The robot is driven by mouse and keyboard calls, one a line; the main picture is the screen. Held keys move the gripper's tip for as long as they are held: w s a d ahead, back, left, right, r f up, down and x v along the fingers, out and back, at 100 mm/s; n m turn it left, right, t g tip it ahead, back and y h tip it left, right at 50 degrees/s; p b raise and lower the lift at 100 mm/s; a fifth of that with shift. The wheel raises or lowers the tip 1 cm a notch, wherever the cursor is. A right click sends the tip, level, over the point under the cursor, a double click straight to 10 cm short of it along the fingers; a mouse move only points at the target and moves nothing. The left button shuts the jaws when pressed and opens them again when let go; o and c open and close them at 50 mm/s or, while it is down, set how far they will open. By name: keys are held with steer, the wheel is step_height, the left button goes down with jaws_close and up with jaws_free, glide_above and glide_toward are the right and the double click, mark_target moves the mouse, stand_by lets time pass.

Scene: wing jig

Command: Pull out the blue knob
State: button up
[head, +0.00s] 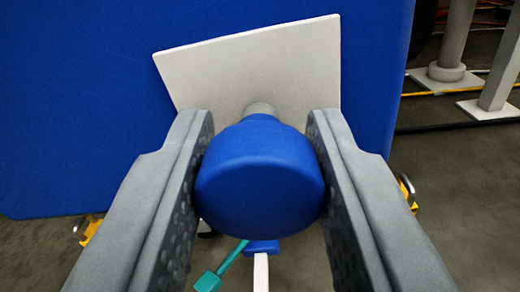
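The blue knob (260,178) is a large round cap in the middle of the head view. It sits on a short grey stem (259,108) in front of a pale, tilted plate (262,68). My gripper (260,160) has one grey, studded finger on each side of the knob. Both finger pads appear to touch the knob's sides, with no clear gap showing. The knob hides the lower part of the stem and the fingers' far contact faces.
A large blue panel (80,100) stands behind the plate. Yellow fittings (88,228) show at its lower edge. A teal rod (232,262) and a white bar (261,272) lie below the knob. Grey posts (497,70) stand on the floor at the upper right.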

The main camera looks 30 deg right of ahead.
mark_target(255, 211)
jaws_close()
steer(key=shift+v, duration=1.65)
steer(key=o, duration=1)
jaws_free()
steer(key=shift+a, duration=0.15)
steer(key=shift+s, duration=0.1)
steer(key=v, duration=1.7)
steer(key=shift+s+a, duration=0.1)
steer(key=shift+s, duration=0.05)
steer(key=shift+r, duration=0.1)
